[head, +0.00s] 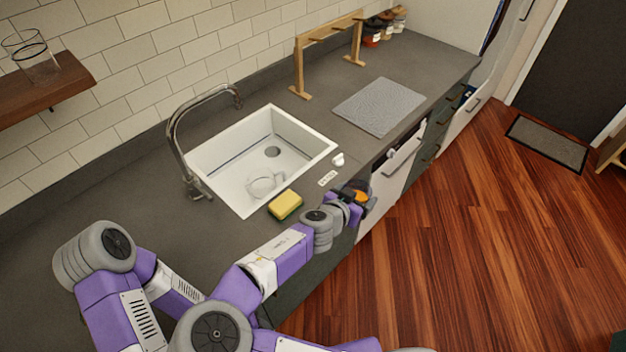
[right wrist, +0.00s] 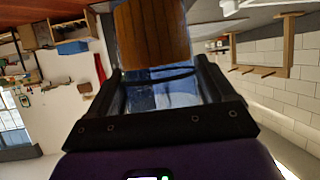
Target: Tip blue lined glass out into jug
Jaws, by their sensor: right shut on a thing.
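My right gripper (head: 358,194) is out past the counter's front edge, right of the sponge, small in the head view. In the right wrist view my right gripper (right wrist: 160,88) is shut on a clear, bluish glass (right wrist: 165,98) with a dark line around it. A brown-orange, wood-like thing (right wrist: 150,32) shows at the glass's far end; an orange patch also shows at the gripper in the head view. I cannot tell whether it is inside the glass. A clear glass vessel (head: 264,184), possibly the jug, lies in the sink. My left gripper is out of view.
The white sink (head: 235,165) with its curved tap (head: 178,125) is set in the grey counter (head: 110,200). A yellow-green sponge (head: 285,205) lies at its front rim. A wooden rack (head: 300,68) and grey mat (head: 380,106) are farther back. Another glass (head: 38,68) stands on the wall shelf (head: 45,92).

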